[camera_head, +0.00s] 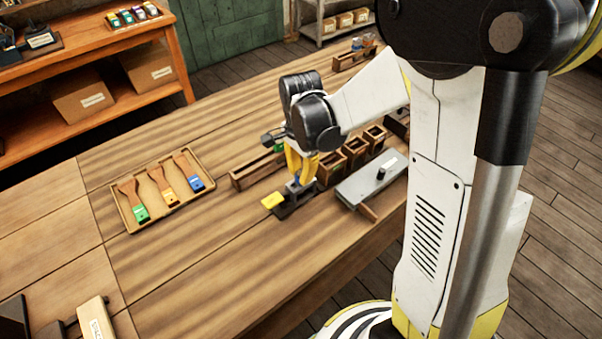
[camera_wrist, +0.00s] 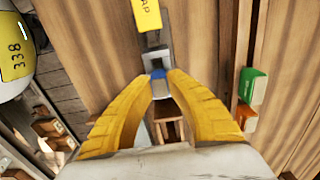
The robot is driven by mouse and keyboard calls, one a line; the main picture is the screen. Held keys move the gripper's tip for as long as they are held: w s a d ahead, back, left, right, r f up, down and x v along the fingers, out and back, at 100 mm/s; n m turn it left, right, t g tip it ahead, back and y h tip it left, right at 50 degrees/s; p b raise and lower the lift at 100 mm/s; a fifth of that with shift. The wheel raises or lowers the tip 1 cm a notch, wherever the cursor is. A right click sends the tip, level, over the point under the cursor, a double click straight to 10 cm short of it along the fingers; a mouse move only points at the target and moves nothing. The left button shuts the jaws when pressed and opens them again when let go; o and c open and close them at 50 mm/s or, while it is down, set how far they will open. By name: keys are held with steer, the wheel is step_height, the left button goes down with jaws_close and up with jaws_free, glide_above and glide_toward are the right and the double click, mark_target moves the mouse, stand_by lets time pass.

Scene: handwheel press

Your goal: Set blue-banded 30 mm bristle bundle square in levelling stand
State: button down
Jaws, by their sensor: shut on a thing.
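My gripper (camera_head: 298,177) points down over the dark levelling stand (camera_head: 285,210), which has a yellow tag (camera_head: 272,200) at its left end. In the wrist view the yellow fingers (camera_wrist: 161,75) are shut on the blue-banded bristle bundle (camera_wrist: 158,74), of which only a small blue part shows between the tips. The stand's grey upright part (camera_wrist: 155,57) is right beside the fingertips, and its yellow tag (camera_wrist: 146,14) lies beyond. The fingers hide most of the bundle. I cannot tell whether it touches the stand or is square in it.
A tray (camera_head: 118,208) with green, orange and blue brushes lies to the left.

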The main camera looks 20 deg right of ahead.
steer(key=c, duration=1.4)
jaws_free()
steer(key=shift+o, duration=0.2)
step_height(320, 180, up, 12)
